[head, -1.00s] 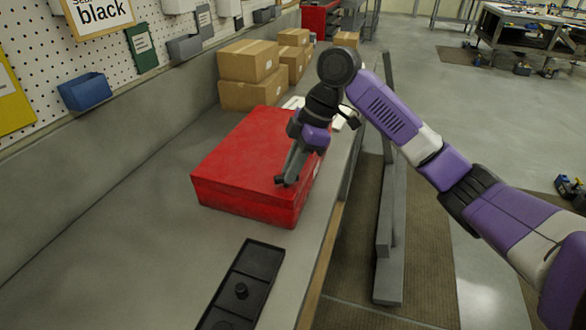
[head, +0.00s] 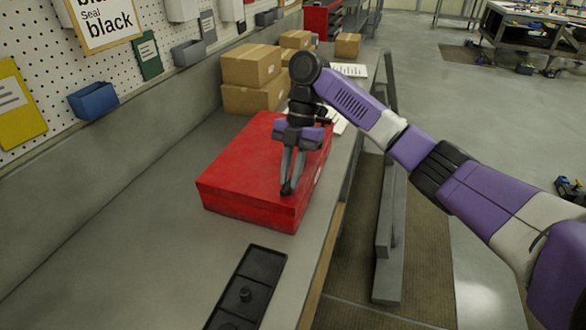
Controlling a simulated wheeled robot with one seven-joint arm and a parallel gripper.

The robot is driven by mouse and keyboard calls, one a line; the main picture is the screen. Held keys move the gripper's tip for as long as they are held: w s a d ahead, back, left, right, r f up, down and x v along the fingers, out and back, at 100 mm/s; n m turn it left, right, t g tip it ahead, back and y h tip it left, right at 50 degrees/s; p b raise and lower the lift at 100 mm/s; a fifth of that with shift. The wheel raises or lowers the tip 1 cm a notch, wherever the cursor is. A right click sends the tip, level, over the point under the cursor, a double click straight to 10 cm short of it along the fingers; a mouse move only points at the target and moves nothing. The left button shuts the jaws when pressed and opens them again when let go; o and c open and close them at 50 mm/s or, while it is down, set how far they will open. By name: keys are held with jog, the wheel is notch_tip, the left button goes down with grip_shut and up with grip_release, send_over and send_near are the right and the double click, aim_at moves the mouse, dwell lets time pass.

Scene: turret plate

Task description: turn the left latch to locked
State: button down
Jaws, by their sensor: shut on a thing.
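A red box (head: 245,165) lies on the grey bench in the head view. My gripper (head: 287,190) reaches down to the box at its near right part. Its two fingers are close together, pointing down, with the tips at the box's top surface near the right edge. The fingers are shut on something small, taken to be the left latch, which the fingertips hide. I cannot make out the latch's shape or its angle. No second latch can be made out on the box.
A black tray (head: 262,263) with a small round knob lies in front of the box. Cardboard boxes (head: 250,65) stand behind it. A blue bin (head: 93,101) hangs on the pegboard at left. The bench left of the box is clear.

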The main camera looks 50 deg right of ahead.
jog(key=shift+s+a+n+g+p, duration=0.15)
jog(key=shift+n+g+p, duration=0.2)
jog(key=shift+n, duration=0.35)
jog(key=c, duration=1.4)
grip_release()
jog(key=shift+r, duration=0.1)
jog(key=shift+d+r, duration=0.25)
jog(key=shift+r, duration=0.05)
jog(key=v, duration=0.7)
jog(key=shift+a+r+b, duration=0.1)
jog(key=shift+a+b, duration=0.05)
jog(key=shift+b, duration=0.15)
